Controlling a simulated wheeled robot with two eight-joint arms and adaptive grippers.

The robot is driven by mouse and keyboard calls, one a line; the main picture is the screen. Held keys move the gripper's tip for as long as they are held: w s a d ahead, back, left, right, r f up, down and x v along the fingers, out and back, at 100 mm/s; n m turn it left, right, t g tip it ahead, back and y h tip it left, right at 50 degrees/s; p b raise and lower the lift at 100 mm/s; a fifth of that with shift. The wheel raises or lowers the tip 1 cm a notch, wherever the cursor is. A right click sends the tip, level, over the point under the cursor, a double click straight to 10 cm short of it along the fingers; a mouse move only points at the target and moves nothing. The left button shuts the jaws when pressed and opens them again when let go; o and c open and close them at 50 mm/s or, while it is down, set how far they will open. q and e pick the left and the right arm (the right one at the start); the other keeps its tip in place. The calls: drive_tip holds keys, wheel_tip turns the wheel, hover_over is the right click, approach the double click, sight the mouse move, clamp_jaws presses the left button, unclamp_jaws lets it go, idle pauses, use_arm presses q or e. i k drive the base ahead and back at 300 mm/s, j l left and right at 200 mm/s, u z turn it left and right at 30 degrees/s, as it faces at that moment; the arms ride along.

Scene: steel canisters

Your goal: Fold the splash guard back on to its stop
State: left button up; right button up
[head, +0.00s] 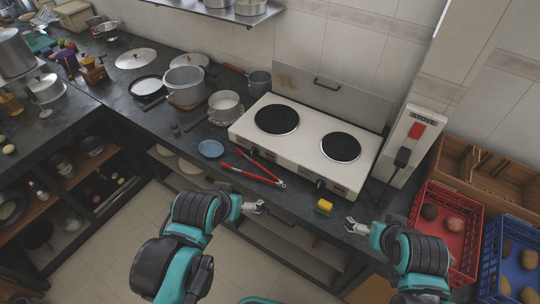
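The splash guard (345,103) is a grey metal panel with a dark bar handle (328,84) near its top edge. It stands up behind the white two-plate stove (300,150), tilted close to the tiled wall; I cannot tell whether it touches a stop. Its lower edge is partly hidden by the stove. My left gripper (257,207) is in front of the counter, left of the stove's front middle, empty with its small fingers apart. My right gripper (349,225) is near the counter's front edge by the yellow sponge, also empty with fingers apart. Neither touches the guard.
Red tongs (255,172), a blue dish (211,149) and a yellow sponge (323,207) lie before the stove. Pots (185,86) and a dark mug (260,83) stand left. A switch post (411,140) and red crate (445,230) are right.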

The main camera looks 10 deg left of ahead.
sight(372, 111)
drive_tip(key=i+j+z, duration=0.5)
drive_tip(key=j+z, duration=0.15)
